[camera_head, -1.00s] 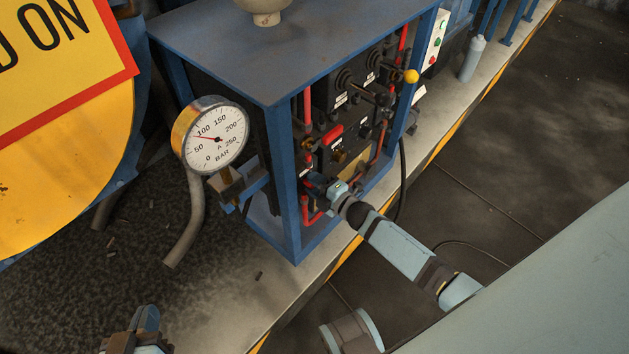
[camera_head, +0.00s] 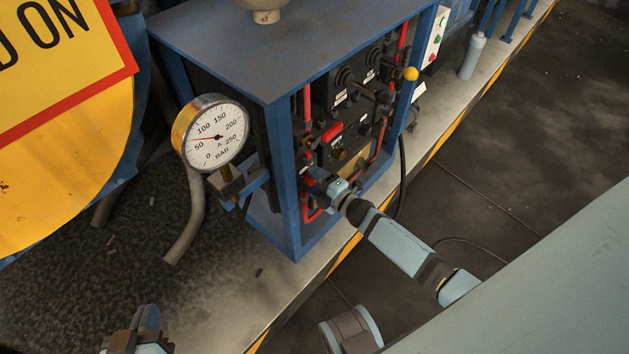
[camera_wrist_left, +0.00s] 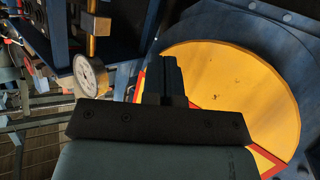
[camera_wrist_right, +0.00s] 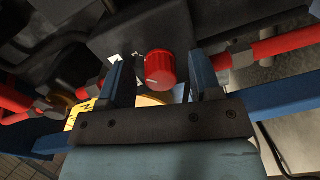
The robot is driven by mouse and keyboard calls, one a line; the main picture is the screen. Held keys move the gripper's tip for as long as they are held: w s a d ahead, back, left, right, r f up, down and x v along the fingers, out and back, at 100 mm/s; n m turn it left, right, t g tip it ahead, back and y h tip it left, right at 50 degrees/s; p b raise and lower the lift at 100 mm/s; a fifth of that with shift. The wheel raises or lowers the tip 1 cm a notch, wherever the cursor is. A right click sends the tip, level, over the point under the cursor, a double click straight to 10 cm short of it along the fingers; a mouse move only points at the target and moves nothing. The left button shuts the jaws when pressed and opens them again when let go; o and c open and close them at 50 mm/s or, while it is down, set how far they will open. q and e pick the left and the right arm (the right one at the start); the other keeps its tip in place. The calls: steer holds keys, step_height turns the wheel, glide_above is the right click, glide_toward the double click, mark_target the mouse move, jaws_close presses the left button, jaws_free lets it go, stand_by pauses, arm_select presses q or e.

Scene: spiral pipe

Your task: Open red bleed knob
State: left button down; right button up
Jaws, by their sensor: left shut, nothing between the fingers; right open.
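The red knob (camera_wrist_right: 160,68) is a ribbed cap on a dark block in the right wrist view. My right gripper (camera_wrist_right: 158,75) is open, with one finger on each side of the knob. Small gaps seem to show beside it; how deep the fingers reach is unclear. In the head view my right gripper (camera_head: 318,181) is at the lower front of the valve panel, and I cannot make out the knob there. My left gripper (camera_head: 149,318) is shut and empty at the bottom left, and shows in the left wrist view (camera_wrist_left: 168,70).
A pressure gauge (camera_head: 217,138) stands left of the blue frame (camera_head: 285,180), its needle a little above 50. Red pipes (camera_wrist_right: 275,45) run beside the knob. A red lever (camera_head: 332,132) and yellow-balled lever (camera_head: 410,74) are higher up.

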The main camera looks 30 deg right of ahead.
steer(key=shift+s+d, duration=0.1)
steer(key=shift+s, duration=0.15)
arm_select(q)
steer(key=shift+s+a+f+g+y+p, duration=0.25)
steer(key=shift+s+a+f+g+p, duration=0.1)
steer(key=shift+f+p, duration=0.25)
steer(key=shift+s+a+f+g+y+p, duration=0.25)
steer(key=shift+a+f+g+p, duration=0.1)
steer(key=shift+f+p, duration=0.2)
arm_select(e)
steer(key=v, duration=1.3)
arm_select(q)
steer(key=shift+r, duration=0.15)
arm_select(e)
steer(key=shift+s, duration=0.1)
